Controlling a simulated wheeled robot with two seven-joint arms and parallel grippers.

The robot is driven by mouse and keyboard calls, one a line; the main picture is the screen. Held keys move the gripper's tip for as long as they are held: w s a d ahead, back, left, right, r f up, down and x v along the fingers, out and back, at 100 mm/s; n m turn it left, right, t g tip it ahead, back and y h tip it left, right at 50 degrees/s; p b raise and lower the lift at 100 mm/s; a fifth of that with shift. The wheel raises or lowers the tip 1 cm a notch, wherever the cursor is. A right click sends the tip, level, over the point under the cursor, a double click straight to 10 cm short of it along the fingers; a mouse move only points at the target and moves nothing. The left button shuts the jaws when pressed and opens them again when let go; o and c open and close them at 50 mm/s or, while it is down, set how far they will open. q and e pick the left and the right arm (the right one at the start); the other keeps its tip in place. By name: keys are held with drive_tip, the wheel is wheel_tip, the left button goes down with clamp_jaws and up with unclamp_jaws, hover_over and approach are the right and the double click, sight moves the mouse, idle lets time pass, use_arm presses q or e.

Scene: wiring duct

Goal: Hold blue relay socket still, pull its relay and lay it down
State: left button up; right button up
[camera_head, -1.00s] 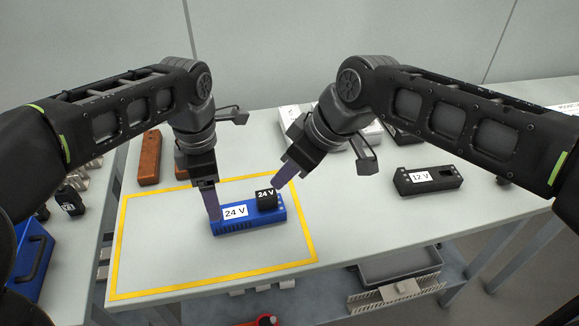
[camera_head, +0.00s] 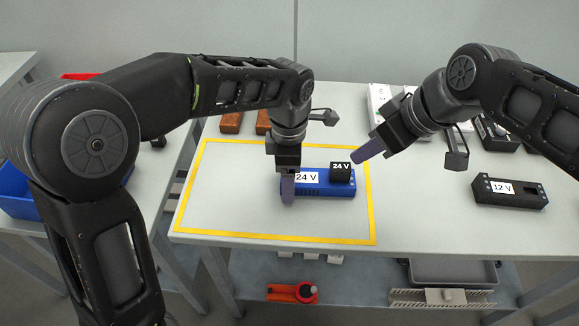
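The blue relay socket (camera_head: 320,190) lies inside the yellow outline on the table, with a white "24 V" label. Its black relay (camera_head: 341,173), also marked "24 V", sits on the socket's right part. My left gripper (camera_head: 287,190) points down at the socket's left end. One finger shows in front of that end and hides it; the other is hidden, so its grip cannot be seen. My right gripper (camera_head: 360,157) is tilted, its tip just above and right of the relay, apart from it in the picture. Its fingers overlap, so the gap does not show.
A black "12 V" socket (camera_head: 509,192) lies to the right. Brown blocks (camera_head: 231,122) and white boxes stand behind. A blue bin (camera_head: 22,192) is at the left. The outlined area left of the socket is clear.

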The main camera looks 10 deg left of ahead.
use_arm(q)
drive_tip(key=shift+c, duration=0.4)
clamp_jaws()
idle(1.0)
idle(0.4)
